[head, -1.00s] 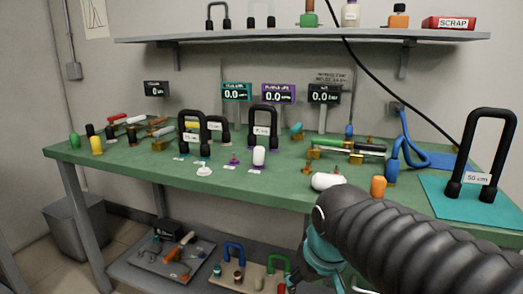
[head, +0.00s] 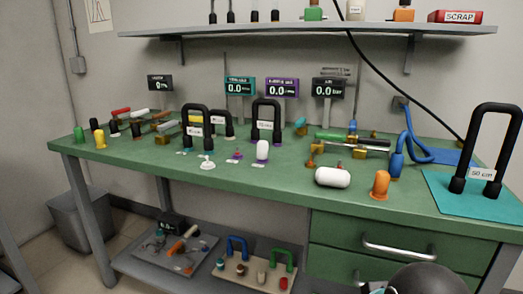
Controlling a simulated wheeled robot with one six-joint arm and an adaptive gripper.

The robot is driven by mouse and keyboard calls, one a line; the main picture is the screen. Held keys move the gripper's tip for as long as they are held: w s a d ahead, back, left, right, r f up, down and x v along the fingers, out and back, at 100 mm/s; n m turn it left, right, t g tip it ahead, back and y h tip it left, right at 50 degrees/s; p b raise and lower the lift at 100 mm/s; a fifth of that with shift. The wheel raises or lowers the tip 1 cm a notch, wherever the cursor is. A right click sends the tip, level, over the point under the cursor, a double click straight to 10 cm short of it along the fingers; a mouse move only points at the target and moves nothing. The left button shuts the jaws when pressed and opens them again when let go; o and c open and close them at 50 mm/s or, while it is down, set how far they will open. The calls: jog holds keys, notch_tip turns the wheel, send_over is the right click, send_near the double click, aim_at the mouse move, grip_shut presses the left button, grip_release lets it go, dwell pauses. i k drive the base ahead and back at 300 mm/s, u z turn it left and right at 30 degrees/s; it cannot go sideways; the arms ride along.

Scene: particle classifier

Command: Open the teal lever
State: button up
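A small teal handle (head: 300,122) stands at the back of the green bench, right of the tall black handle (head: 266,122). It is small in the head view, and I cannot tell whether it is the teal lever or how far it is turned. A teal-framed display (head: 239,86) stands behind the bench middle, beside a purple-framed display (head: 282,88). My gripper's fingers are not in view; only a dark rounded part of my arm shows at the bottom edge, right of centre.
The green bench (head: 120,168) also bears a white capsule-shaped piece (head: 333,177), an orange knob (head: 380,184) and a blue hose (head: 410,150). A large black handle (head: 515,145) stands on a teal mat (head: 445,195) at right. Drawers (head: 340,235) sit below, beside a low shelf with trays.

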aim_at(301, 123)
jog(key=u, duration=1.95)
jog(key=i, duration=1.8)
jog(key=z, duration=2.95)
